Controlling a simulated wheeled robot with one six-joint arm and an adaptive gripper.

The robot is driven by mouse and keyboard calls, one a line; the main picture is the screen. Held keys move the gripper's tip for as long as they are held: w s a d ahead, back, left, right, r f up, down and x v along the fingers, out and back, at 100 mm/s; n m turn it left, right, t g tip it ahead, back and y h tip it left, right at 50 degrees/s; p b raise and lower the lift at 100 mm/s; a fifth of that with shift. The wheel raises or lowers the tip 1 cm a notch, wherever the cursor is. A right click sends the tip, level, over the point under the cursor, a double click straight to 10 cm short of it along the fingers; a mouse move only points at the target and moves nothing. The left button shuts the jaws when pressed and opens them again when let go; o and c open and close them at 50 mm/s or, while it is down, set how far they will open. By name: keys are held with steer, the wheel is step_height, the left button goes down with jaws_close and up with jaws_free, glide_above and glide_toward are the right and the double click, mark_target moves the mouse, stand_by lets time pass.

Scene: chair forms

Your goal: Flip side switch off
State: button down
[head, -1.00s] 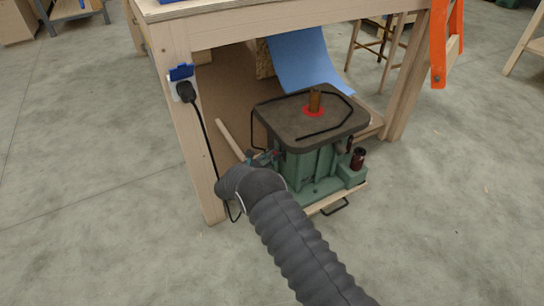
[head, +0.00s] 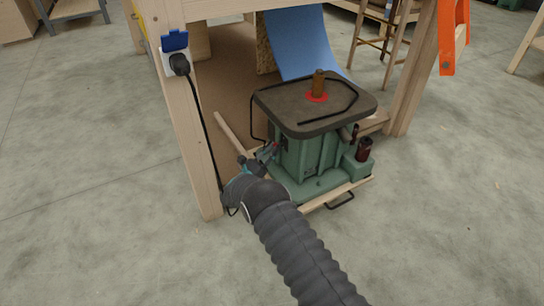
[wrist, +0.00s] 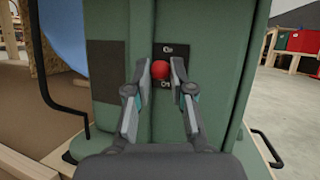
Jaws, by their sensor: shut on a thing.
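The green machine (head: 302,158) with a dark flat top stands on a wooden board under the bench. In the wrist view, its green side (wrist: 225,45) carries a black switch plate (wrist: 172,49) with white lettering above and below. A red ball knob (wrist: 160,69) sits in front of this plate. My gripper (wrist: 159,74) has one finger on each side of the knob and is shut on it. In the head view my gripper (head: 268,153) is at the machine's left side, and the knob is too small to make out there.
A wooden bench leg (head: 190,130) stands close left of my arm, with a socket, black plug (head: 179,64) and hanging cable. A dark red canister (head: 364,149) is on the machine's right. Black handles stick out beside the machine. Open concrete floor lies in front.

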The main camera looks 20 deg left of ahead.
steer(key=n+t, duration=0.1)
steer(key=f+n+t, duration=0.1)
steer(key=t, duration=0.1)
steer(key=f+n+t, duration=0.1)
steer(key=t, duration=0.1)
steer(key=shift+w+d, duration=0.3)
steer(key=shift+f+n+t+y, duration=0.1)
steer(key=shift+n+t+y, duration=0.2)
steer(key=shift+y, duration=0.1)
steer(key=c, duration=1)
jaws_free()
steer(key=v, duration=0.7)
steer(key=shift+s+f, duration=0.15)
steer(key=shift+f, duration=0.05)
steer(key=shift+r, duration=0.1)
